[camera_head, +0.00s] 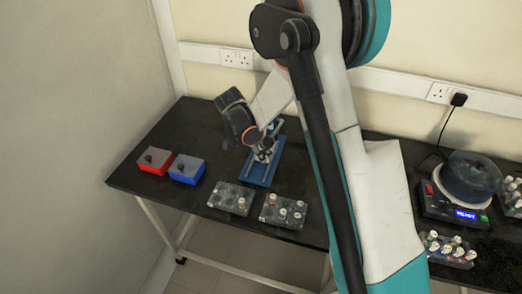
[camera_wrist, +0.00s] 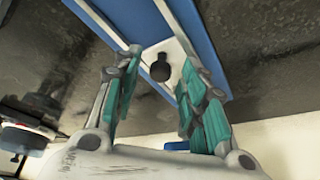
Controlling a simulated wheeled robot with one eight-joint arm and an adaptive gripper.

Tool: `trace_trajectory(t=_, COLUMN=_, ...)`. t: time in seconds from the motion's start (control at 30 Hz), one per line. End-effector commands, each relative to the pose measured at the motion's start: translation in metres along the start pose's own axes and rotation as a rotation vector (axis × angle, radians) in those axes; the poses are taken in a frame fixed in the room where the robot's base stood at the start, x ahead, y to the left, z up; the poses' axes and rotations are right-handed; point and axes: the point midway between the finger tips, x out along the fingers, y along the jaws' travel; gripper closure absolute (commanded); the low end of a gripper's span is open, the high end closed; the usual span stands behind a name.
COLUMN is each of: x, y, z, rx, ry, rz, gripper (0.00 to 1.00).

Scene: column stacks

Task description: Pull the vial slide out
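The vial slide is a pale plate (camera_wrist: 170,50) with a dark round knob (camera_wrist: 159,70), set in a blue track (camera_wrist: 204,40) in the wrist view. In the head view the blue track (camera_head: 258,174) lies on the black bench, partly hidden by my gripper (camera_head: 263,157). In the wrist view my gripper (camera_wrist: 163,80) is open, with one teal-padded finger on each side of the knob. Gaps show between the pads and the knob. Whether a vial sits in the slide cannot be seen.
A red box (camera_head: 155,161) and a blue box (camera_head: 187,168) stand left on the bench. Two vial racks, the left one (camera_head: 231,198) and the right one (camera_head: 284,211), stand in front of the track. A centrifuge-like device (camera_head: 468,185) and more vials (camera_head: 448,250) are at right.

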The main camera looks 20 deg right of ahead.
Motion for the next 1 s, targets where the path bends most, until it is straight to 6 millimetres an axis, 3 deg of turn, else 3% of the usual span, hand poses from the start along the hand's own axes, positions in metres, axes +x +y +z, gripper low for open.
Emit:
trace_trajectory(t=0.1, x=0.000, y=0.000, z=0.000, rx=0.000, ry=0.000, rz=0.000, gripper=0.63)
trace_trajectory(t=0.27, x=0.000, y=0.000, z=0.000, rx=0.000, ry=0.000, rz=0.000, gripper=1.00)
trace_trajectory(t=0.5, x=-0.002, y=0.004, z=0.005, rx=-0.001, ry=0.000, rz=-0.001, gripper=1.00)
trace_trajectory(t=0.8, x=-0.020, y=0.050, z=0.048, rx=-0.004, ry=-0.001, rz=-0.002, gripper=1.00)
trace_trajectory(t=1.0, x=-0.025, y=0.063, z=0.059, rx=-0.001, ry=-0.001, rz=0.000, gripper=1.00)
